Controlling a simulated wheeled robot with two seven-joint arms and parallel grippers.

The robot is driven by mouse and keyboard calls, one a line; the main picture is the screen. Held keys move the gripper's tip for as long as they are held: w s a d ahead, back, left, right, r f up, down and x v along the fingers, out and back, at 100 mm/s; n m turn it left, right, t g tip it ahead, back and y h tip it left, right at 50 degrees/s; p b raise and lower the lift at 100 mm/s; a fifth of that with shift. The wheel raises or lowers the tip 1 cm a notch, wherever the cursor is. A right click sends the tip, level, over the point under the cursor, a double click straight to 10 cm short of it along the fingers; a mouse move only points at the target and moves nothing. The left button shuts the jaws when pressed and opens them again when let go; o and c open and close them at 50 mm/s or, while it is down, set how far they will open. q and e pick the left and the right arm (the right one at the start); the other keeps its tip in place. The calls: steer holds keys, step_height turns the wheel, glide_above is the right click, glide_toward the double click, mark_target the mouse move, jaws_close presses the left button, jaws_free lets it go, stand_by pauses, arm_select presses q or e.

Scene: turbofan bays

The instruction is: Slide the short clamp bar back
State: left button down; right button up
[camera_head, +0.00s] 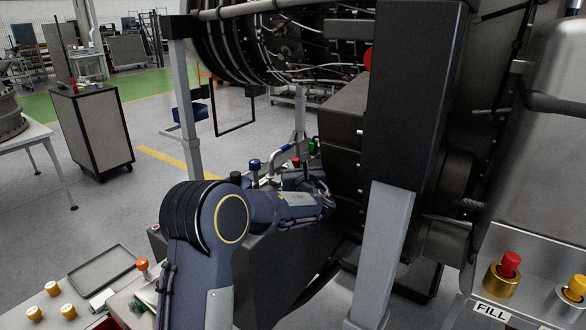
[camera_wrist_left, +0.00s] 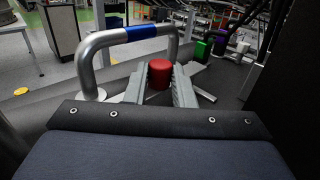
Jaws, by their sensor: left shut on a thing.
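In the left wrist view a short red cylindrical knob (camera_wrist_left: 160,74) stands upright between the two grey fingers of my left gripper (camera_wrist_left: 160,82), which is shut on it. I cannot clearly make out a clamp bar under the knob; the fingers and wrist hide that area. In the head view my left arm reaches right to a dark bench, and the left gripper (camera_head: 304,182) is small and partly hidden there. A small red spot (camera_head: 296,162) shows just behind it. My right gripper is not in view.
A green block (camera_wrist_left: 203,49) and a purple piece (camera_wrist_left: 220,44) stand to the right. A grey upright post (camera_head: 383,250) stands right of the arm. A blue knob (camera_head: 255,164) is left of the gripper.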

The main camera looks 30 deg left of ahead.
arm_select(q)
steer(key=shift+d+f, duration=0.1)
steer(key=shift+d, duration=0.3)
steer(key=shift+a, duration=0.1)
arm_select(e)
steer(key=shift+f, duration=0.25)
arm_select(q)
steer(key=c, duration=1.6)
jaws_free()
steer(key=o, duration=0.4)
steer(key=shift+s+d, duration=0.3)
steer(key=shift+d, duration=0.05)
steer(key=b+v, duration=0.2)
steer(key=v, duration=0.5)
steer(key=shift+b, duration=0.3)
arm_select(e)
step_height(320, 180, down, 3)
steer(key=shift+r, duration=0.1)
